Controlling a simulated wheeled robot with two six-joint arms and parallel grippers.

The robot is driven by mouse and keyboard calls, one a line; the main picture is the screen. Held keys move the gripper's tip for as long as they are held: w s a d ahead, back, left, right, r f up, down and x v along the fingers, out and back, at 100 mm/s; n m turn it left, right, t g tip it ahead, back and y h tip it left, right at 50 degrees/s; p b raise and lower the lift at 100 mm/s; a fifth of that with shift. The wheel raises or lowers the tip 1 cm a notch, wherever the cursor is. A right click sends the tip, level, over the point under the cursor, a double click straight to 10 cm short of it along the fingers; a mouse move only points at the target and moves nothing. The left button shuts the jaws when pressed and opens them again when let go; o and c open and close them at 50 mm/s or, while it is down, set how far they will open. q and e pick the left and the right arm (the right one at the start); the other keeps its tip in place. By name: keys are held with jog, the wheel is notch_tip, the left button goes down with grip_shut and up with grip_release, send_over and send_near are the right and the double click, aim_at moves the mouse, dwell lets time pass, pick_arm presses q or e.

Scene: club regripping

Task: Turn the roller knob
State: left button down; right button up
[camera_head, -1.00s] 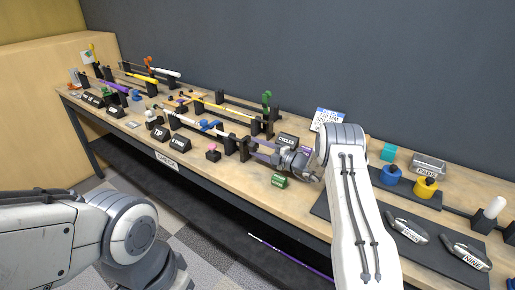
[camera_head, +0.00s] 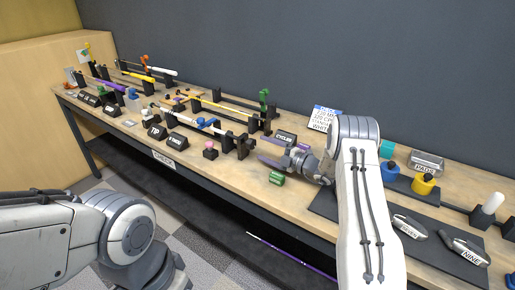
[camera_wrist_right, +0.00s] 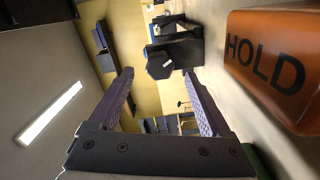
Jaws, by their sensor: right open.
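A dark many-sided knob (camera_wrist_right: 159,67) sits on a black stand (camera_wrist_right: 186,50) in the right wrist view. I take it to be the roller knob. It shows between my open right fingertips (camera_wrist_right: 158,73) and beyond them, with nothing held. In the head view the black knob (camera_head: 243,146) is at the near right end of a club rack, with my right gripper (camera_head: 274,155) to its right, apart from it. My left arm shows at lower left, but its gripper is outside the picture.
An orange HOLD block (camera_wrist_right: 272,62) stands close beside the right finger in the wrist view. A green cylinder (camera_head: 277,178) lies near the bench's front edge, below my gripper. The CYCLES sign (camera_head: 286,137) is behind it. A pink knob (camera_head: 210,149) stands left of the rack end.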

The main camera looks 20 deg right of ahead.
jog(key=v, duration=0.6)
jog(key=shift+b, duration=0.4)
